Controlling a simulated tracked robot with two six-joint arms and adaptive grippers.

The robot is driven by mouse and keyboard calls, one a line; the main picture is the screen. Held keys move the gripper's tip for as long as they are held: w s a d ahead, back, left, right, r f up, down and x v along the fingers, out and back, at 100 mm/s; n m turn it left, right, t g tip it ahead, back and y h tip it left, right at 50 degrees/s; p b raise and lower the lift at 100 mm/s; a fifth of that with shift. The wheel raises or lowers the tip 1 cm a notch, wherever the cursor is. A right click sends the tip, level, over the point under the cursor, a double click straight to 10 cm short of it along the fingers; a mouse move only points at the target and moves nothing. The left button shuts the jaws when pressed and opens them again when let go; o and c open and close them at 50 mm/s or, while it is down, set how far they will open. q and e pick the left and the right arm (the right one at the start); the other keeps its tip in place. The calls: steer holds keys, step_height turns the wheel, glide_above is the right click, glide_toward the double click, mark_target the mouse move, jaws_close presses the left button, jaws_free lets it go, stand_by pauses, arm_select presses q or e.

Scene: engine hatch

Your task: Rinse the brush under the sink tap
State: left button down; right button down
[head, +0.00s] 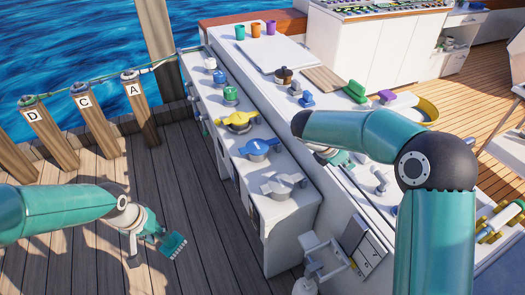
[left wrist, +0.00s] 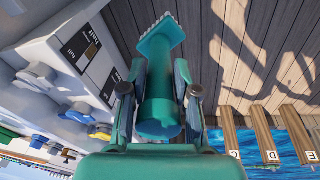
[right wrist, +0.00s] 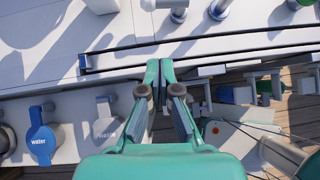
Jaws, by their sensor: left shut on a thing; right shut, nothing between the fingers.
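The brush (head: 173,245) is teal with a row of pale bristles. My left gripper (head: 148,236) is shut on its handle and holds it over the wooden deck, left of the white console. In the left wrist view the brush (left wrist: 158,95) runs between both fingers, bristle end away from the camera. My right gripper (head: 343,160) is shut and empty above the counter, partly hidden behind my own arm. The right wrist view shows its fingertips together (right wrist: 158,70). Small metal fittings (head: 380,183) stand on the counter beside it; I cannot tell whether one is the sink tap.
The long white console (head: 243,165) carries yellow, blue and grey valve levers. A blue lever labelled "water" (right wrist: 41,141) shows in the right wrist view. Wooden posts (head: 95,128) with a rope line the water's edge. The deck (head: 190,195) around the brush is clear.

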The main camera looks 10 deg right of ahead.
mark_target(379, 180)
arm_select(q)
steer(key=shift+r+p, duration=0.65)
steer(key=shift+r, duration=0.1)
arm_select(e)
steer(key=x, duration=0.9)
steer(key=shift+s+d+f, duration=0.1)
steer(key=shift+d+f, duration=0.1)
steer(key=shift+d, duration=0.05)
arm_select(q)
steer(key=shift+r+p, duration=0.4)
steer(key=shift+p, duration=0.05)
steer(key=shift+r, duration=0.2)
arm_select(e)
steer(key=shift+w+d+f, duration=0.1)
steer(key=shift+d+f, duration=0.05)
steer(key=shift+d, duration=0.5)
steer(key=shift+w+d+f, duration=0.15)
steer(key=shift+d, duration=0.55)
steer(key=shift+w+d+f, duration=0.1)
steer(key=shift+d+f, duration=0.1)
steer(key=shift+d, duration=0.45)
